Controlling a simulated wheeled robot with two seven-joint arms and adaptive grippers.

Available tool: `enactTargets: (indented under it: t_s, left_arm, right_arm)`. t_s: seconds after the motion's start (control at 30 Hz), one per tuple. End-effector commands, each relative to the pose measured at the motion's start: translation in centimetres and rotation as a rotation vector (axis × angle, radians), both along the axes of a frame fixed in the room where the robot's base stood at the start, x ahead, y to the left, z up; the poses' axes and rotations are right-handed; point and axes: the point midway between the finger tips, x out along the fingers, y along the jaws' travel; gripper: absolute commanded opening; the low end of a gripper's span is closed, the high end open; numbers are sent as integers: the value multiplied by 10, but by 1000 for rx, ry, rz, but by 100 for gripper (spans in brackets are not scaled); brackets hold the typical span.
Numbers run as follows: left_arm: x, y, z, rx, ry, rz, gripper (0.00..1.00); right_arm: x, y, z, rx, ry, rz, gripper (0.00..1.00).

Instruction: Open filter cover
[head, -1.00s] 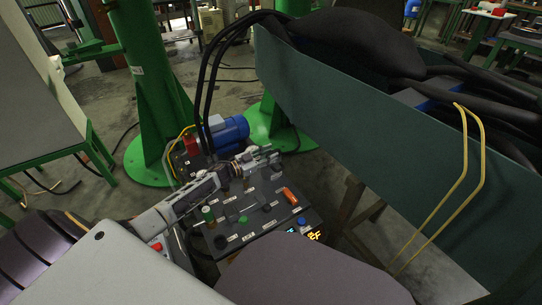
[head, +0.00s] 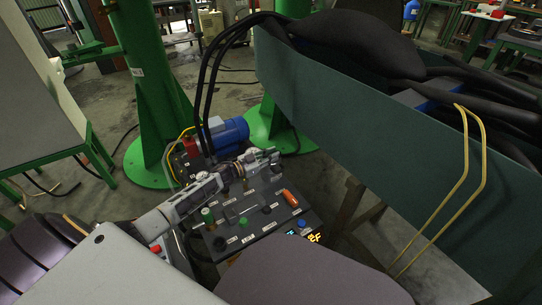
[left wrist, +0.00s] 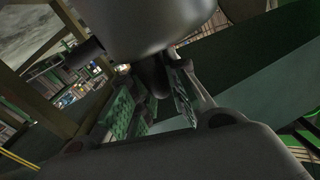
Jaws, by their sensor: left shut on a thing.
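My left gripper (head: 264,160) is over the back edge of the dark control panel (head: 268,229), to the right of the blue motor. In the left wrist view my left gripper (left wrist: 156,100) has its green-padded fingers on either side of a dark rounded part (left wrist: 155,76) and is shut on it. This part meets a large smooth grey body (left wrist: 145,22) at the top of that view. I cannot tell for sure whether they belong to the filter cover. In the head view the held part is too small to make out. My right gripper is not in view.
The panel carries an orange handle (head: 290,198), a green knob (head: 243,222) and a lit display (head: 314,237). The blue motor (head: 229,132) and black hoses (head: 203,85) stand behind it. A large dark green tank (head: 350,100) blocks the right side.

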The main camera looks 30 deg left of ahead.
Motion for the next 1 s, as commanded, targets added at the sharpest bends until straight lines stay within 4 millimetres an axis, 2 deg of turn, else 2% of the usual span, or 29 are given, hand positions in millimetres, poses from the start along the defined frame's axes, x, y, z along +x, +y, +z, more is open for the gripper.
enactTargets:
  t_s: [0.47, 1.0]
  left_arm:
    - [3, 8, 5, -18, 12, 5, 0]
    - [15, 30, 21, -208, 123, 10, 0]
  right_arm:
    - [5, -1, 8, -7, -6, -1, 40]
    - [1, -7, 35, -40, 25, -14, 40]
